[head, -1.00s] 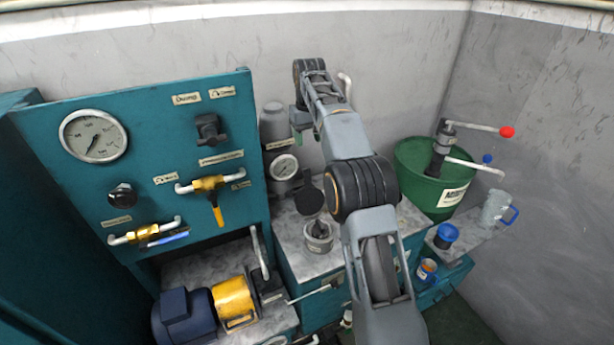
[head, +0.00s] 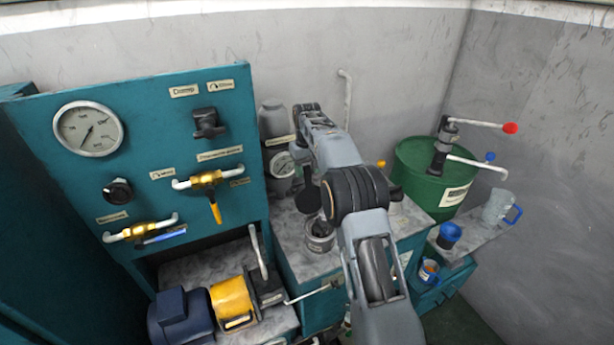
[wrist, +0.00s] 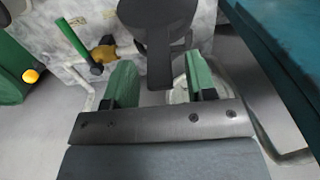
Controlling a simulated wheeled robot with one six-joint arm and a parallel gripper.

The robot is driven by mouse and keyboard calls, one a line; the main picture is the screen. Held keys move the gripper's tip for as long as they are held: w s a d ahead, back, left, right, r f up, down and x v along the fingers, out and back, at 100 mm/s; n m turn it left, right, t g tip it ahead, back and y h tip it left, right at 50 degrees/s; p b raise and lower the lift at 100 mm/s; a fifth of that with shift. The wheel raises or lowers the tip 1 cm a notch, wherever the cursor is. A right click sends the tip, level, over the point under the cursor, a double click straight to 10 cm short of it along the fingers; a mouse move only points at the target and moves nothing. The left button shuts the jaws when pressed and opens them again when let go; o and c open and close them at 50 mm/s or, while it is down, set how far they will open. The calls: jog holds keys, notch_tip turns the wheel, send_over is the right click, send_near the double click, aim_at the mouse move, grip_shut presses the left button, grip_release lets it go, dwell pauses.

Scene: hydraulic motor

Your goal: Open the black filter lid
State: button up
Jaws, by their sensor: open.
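The black filter lid (head: 307,200) shows in the head view as a dark disc standing tilted up beside the grey metal filter cup (head: 320,236). In the wrist view a black disc with a narrower tab, which looks like the lid (wrist: 158,15), fills the top middle. Its tab reaches down between the two green fingers of my gripper (wrist: 160,82). The fingers are apart, with space on both sides of the tab, so my gripper is open and holds nothing. In the head view my own arm largely hides the gripper.
A pressure gauge (head: 282,165) on a grey housing stands just behind the lid. The teal panel (head: 150,110) with valves is at the left. A green drum (head: 425,180) with a red-knobbed lever is at the right. A blue-lidded jar (head: 449,236) sits on the side shelf.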

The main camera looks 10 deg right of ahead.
aim_at(304, 186)
jog(key=shift+f, duration=1.25)
jog(key=shift+c, duration=0.4)
grip_shut()
